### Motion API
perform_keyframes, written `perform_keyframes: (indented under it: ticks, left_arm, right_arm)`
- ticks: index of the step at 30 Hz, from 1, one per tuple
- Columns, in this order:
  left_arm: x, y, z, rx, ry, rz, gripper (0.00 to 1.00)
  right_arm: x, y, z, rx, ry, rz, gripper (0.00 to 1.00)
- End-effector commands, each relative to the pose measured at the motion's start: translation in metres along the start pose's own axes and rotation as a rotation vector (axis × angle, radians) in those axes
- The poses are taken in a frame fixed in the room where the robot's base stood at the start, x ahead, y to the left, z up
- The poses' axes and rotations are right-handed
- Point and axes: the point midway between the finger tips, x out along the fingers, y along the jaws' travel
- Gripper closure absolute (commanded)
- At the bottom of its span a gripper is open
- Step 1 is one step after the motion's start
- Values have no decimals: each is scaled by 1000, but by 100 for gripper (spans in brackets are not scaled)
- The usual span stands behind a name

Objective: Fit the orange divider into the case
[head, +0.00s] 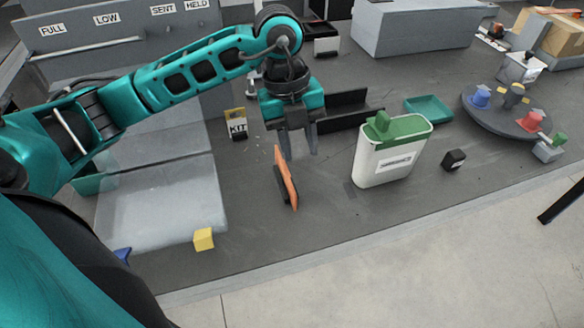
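The orange divider (287,180) is a thin plate with a dark face, standing steeply tilted near the middle of the grey worktop. My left gripper (298,145) points down just above and behind the divider's upper end. Its two fingers are apart, with a gap showing between them, and I see nothing held there. A dark, low-walled holder (345,106) stands behind and to the right of the gripper, partly hidden by it. It may be the case, but I cannot tell for certain. My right gripper is not in view.
A white canister with a green lid (385,160) stands right of the divider, with a small black cube (454,160) beyond. A teal tray (430,109) and a round turntable (500,118) are farther right. A yellow block (204,239) sits left. The worktop before the divider is clear.

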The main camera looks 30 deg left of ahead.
Motion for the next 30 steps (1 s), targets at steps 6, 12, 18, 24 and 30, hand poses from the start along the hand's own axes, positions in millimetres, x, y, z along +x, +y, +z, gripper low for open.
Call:
perform_keyframes:
  ticks: [6, 12, 18, 24, 30]
  left_arm:
    - [-11, 28, 32, -113, -134, 130, 64]
    - [25, 33, 37, -116, -135, 136, 64]
    - [52, 36, 41, -114, -135, 133, 64]
    - [67, 36, 44, -112, -133, 132, 64]
    - [97, 36, 51, -113, -133, 133, 64]
  right_arm:
    - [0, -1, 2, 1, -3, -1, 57]
    - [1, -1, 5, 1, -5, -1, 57]
    - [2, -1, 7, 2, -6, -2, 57]
    - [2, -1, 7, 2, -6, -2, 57]
    - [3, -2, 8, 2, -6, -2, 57]
